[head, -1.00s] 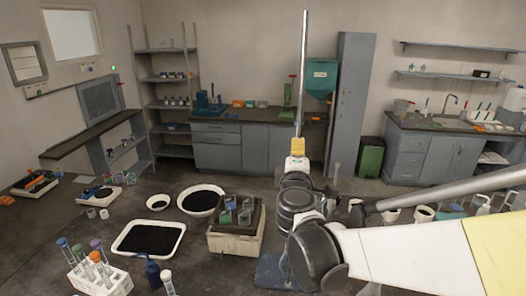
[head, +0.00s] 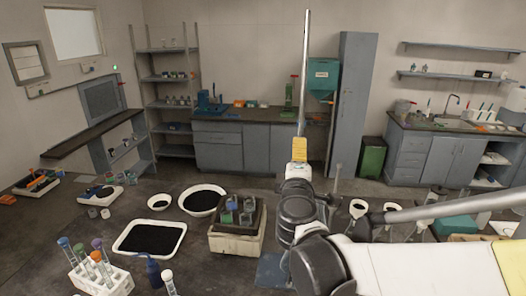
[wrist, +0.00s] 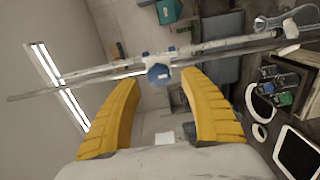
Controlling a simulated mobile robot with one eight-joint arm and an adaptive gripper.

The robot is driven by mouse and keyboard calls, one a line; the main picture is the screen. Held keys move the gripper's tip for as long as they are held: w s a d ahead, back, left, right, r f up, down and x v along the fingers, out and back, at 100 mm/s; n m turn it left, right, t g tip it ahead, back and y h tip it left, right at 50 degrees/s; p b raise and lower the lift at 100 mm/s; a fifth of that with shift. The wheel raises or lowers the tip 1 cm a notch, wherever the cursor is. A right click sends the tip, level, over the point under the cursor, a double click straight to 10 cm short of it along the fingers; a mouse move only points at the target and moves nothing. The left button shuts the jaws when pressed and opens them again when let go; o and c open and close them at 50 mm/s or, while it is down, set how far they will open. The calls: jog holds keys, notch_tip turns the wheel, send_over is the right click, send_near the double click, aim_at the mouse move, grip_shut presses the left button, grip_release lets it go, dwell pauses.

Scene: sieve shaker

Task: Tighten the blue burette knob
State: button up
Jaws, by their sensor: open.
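The blue burette knob (wrist: 158,72) sits on a thin burette assembly (wrist: 215,50) that crosses the wrist view lengthwise. My gripper (wrist: 158,80) has its two yellow fingers spread, with the knob in the gap between the fingertips. I cannot tell whether either finger touches it. In the head view, the tall upright rod (head: 304,75) rises behind my gripper (head: 299,150). The knob is hidden there behind my arm.
A wooden box with sample jars (head: 237,243) stands left of my arm. A black-filled tray (head: 150,238) and a test tube rack (head: 102,275) are farther left. Glassware stands on the right floor. A green bin (head: 371,157) is behind.

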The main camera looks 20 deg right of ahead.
jog(key=v, duration=0.9)
jog(key=shift+s, duration=0.25)
